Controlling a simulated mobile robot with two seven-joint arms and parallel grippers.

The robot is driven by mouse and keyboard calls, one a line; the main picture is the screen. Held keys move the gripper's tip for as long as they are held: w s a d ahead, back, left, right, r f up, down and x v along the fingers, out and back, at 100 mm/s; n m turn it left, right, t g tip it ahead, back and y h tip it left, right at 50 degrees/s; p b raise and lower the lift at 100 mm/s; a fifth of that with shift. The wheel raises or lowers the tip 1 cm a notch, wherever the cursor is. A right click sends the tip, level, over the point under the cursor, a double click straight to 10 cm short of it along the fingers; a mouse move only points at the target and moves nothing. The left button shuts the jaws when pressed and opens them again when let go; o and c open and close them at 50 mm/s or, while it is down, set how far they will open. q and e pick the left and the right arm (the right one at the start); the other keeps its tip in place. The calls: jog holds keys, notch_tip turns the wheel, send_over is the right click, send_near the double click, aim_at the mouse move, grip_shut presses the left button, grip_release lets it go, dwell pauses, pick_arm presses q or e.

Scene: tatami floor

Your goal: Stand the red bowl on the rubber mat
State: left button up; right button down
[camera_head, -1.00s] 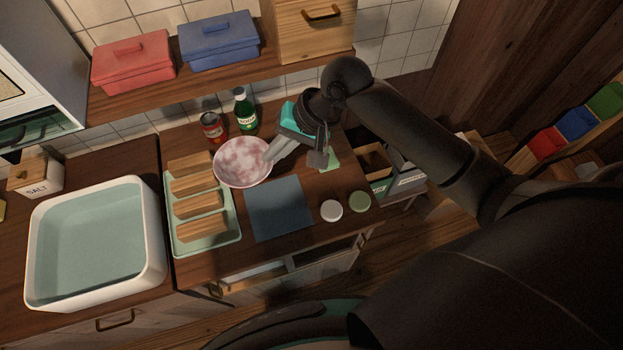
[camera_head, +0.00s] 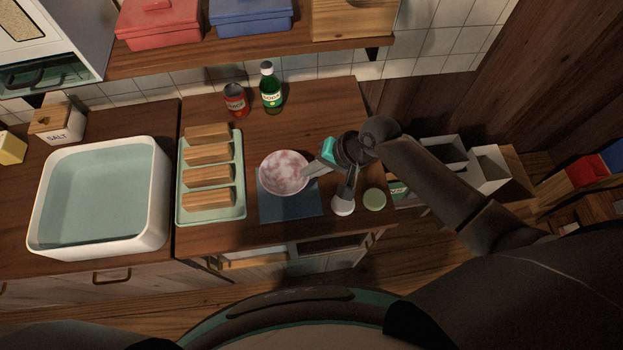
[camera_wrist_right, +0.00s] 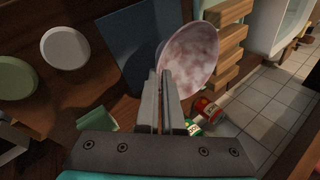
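The red bowl (camera_head: 284,171), mottled pink-red and white inside, is in front of the upper part of the dark blue rubber mat (camera_head: 290,207) in the head view. My right gripper (camera_head: 309,172) is shut on the bowl's right rim. In the right wrist view the bowl (camera_wrist_right: 190,60) is at the fingertips (camera_wrist_right: 165,80), and the mat (camera_wrist_right: 135,42) lies to its left. The bowl looks raised, but I cannot tell its exact height above the mat. My left gripper is not in view.
A green tray (camera_head: 240,213) with several wooden blocks stands just left of the mat. A white lid (camera_head: 342,206) and a green lid (camera_head: 374,199) lie to its right. A red can (camera_head: 236,100) and green bottle (camera_head: 271,90) stand behind. A white basin (camera_head: 160,220) is farther left.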

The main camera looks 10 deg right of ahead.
jog(key=shift+f+b, duration=0.55)
jog(key=shift+f, duration=1.7)
jog(key=shift+f, duration=0.2)
jog(key=c, duration=1)
grip_release()
jog(key=shift+c, duration=0.2)
jog(key=shift+d+r, duration=0.2)
jog(key=shift+r, duration=0.3)
jog(key=p+v, duration=0.2)
jog(key=v, duration=0.9)
jog(key=shift+s, duration=0.15)
jog(key=shift+r, duration=0.15)
